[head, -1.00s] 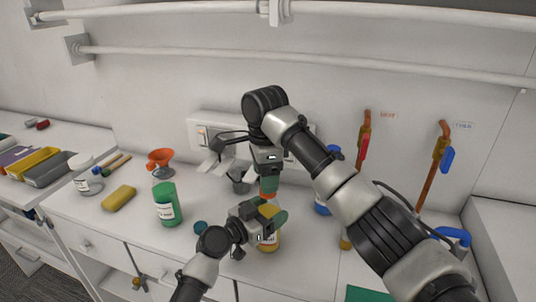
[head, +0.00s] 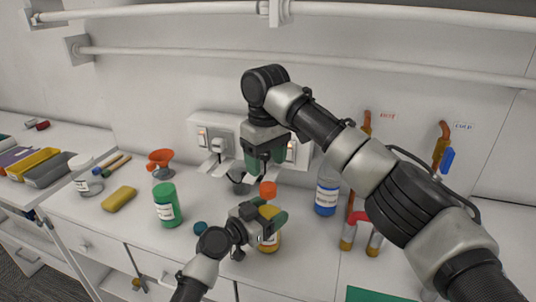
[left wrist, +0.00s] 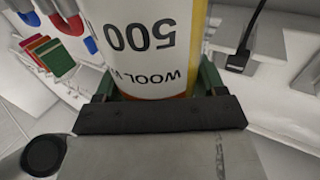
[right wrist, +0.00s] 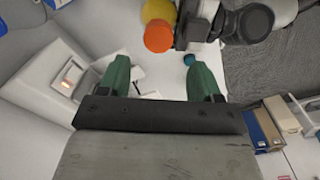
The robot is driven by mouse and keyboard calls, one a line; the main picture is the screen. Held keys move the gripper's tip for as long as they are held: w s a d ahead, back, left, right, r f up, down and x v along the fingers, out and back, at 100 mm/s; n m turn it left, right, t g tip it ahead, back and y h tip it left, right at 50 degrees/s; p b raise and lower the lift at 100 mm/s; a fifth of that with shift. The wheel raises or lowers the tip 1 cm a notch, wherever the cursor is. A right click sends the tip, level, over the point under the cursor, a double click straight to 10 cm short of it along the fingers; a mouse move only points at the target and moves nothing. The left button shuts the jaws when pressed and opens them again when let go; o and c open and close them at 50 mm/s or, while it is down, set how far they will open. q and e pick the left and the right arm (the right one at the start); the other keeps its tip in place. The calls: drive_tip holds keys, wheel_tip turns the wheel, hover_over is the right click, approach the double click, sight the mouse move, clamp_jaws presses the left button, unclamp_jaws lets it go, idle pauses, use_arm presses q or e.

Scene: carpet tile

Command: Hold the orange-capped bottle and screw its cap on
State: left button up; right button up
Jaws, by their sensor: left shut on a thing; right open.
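The orange-capped bottle (head: 268,245) is yellow with a white label and stands upright on the counter. My left gripper (head: 270,216) is shut on its body. In the left wrist view the bottle's label (left wrist: 145,45) fills the space between the green fingers. The orange cap (head: 268,190) sits at the bottle's top; how tight it is cannot be told. It also shows in the right wrist view (right wrist: 158,38), beyond the fingertips. My right gripper (head: 265,165) is open and empty, above the cap and apart from it.

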sight(268, 186)
drive_tip(key=n, duration=0.4)
drive_tip(key=r+n, duration=0.1)
drive_tip(key=n, duration=0.1)
drive_tip(key=shift+d, duration=0.25)
drive_tip(key=shift+f, duration=3.95)
drive_tip(key=c, duration=0.9)
drive_tip(key=shift+m, duration=0.6)
drive_tip(key=shift+c, duration=0.2)
drive_tip(key=o, duration=1)
